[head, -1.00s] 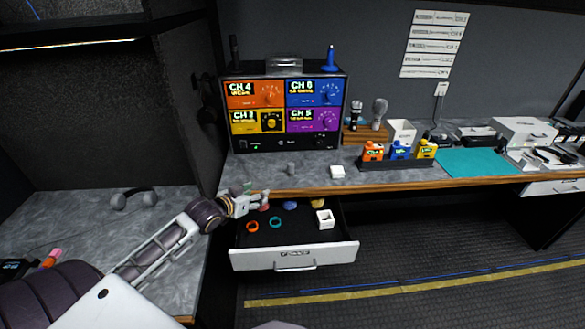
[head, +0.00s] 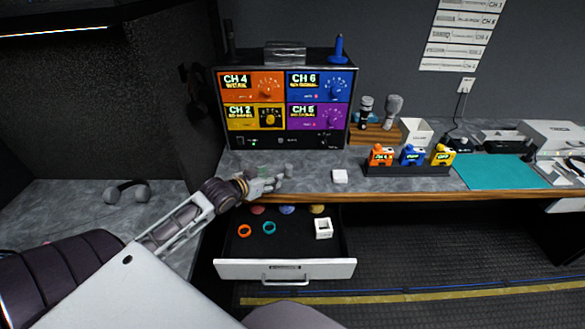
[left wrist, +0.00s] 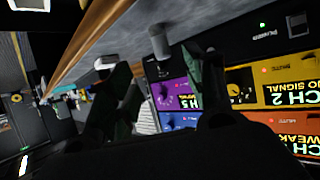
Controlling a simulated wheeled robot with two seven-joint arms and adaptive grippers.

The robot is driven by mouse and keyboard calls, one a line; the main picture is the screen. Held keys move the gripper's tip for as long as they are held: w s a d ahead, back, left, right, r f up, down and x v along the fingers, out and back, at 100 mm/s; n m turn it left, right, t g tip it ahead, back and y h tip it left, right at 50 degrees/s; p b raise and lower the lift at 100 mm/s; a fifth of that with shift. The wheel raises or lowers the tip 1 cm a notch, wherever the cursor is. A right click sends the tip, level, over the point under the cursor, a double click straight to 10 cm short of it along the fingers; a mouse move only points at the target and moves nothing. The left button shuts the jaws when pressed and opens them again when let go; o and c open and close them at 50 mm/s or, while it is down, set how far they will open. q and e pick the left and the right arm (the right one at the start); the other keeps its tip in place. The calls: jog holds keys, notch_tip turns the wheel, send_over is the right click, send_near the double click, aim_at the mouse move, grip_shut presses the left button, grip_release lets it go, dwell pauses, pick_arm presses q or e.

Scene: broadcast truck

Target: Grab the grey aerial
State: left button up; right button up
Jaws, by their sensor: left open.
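A small grey upright cylinder (head: 288,171), which looks like the grey aerial, stands on the desk in front of the channel rack. It also shows in the left wrist view (left wrist: 159,42), beyond the fingers and roughly between them. My left gripper (head: 277,181) is open and just left of the cylinder, low over the desk near its front edge. Its two dark fingers (left wrist: 162,85) are apart with nothing between them. I cannot tell whether a finger touches the cylinder. My right gripper is not in view.
The rack (head: 284,100) stands behind, with a blue aerial (head: 338,48) and a black aerial (head: 229,38) on top. Below, an open drawer (head: 285,269) holds rings and a white piece. A coloured-unit holder (head: 408,170) stands farther right.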

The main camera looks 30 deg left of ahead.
aim_at(286, 171)
pick_arm(q)
jog(key=shift+x, duration=3.65)
jog(key=shift+w+f, duration=0.25)
jog(key=shift+w, duration=0.25)
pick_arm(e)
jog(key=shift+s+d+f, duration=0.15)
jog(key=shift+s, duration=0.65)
pick_arm(q)
jog(key=shift+w, duration=0.1)
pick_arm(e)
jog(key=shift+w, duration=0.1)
pick_arm(q)
jog(key=shift+w+f, duration=0.2)
jog(key=shift+w, duration=0.2)
jog(key=shift+x, duration=2.05)
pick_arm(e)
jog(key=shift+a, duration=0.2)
pick_arm(q)
jog(key=shift+f, duration=0.1)
jog(key=shift+c, duration=0.3)
jog(key=c, duration=0.9)
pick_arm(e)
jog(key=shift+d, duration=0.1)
